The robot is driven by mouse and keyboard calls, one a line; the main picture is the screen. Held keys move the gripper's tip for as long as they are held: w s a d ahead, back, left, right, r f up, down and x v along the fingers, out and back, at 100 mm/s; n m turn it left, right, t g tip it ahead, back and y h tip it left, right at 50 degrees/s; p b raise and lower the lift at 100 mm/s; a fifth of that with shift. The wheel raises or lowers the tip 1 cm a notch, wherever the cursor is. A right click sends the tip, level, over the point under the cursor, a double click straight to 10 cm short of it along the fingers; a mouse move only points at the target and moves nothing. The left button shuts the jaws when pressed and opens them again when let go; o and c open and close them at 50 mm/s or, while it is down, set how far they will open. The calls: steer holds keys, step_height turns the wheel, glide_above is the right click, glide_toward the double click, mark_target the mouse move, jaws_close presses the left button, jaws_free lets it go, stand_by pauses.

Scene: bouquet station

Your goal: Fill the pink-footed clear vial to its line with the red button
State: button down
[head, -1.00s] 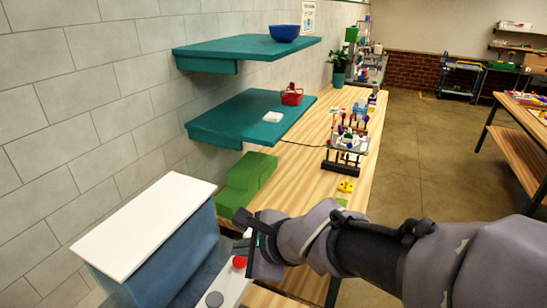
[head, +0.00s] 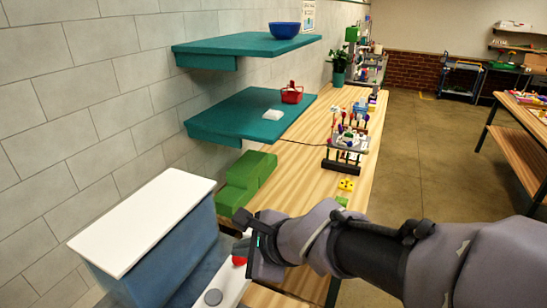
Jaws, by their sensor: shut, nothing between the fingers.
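The red button (head: 239,260) is on the white top of a panel (head: 226,278) at the lower middle, beside a grey button (head: 213,297). My gripper (head: 241,246) is shut and empty, reaching in from the right. Its tip is right at the red button and covers part of it. I cannot tell whether it touches or presses the button. I cannot make out the pink-footed clear vial or its line; my gripper and the blue machine may hide it.
A blue machine with a white top (head: 143,218) stands on the left. Green blocks (head: 247,182) sit on the wooden bench (head: 305,165). A rack of coloured items (head: 346,146) and a small yellow piece (head: 346,185) are farther along. Teal shelves (head: 235,118) hang above the bench.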

mark_target(243, 260)
steer(key=shift+f+b, duration=0.45)
steer(key=shift+f, duration=0.05)
stand_by(0.6)
steer(key=shift+r+p, duration=0.95)
steer(key=shift+r, duration=0.05)
step_height(243, 260, up, 5)
steer(key=p, duration=0.4)
steer(key=shift+r+p, duration=0.1)
steer(key=shift+p, duration=0.3)
stand_by(1.9)
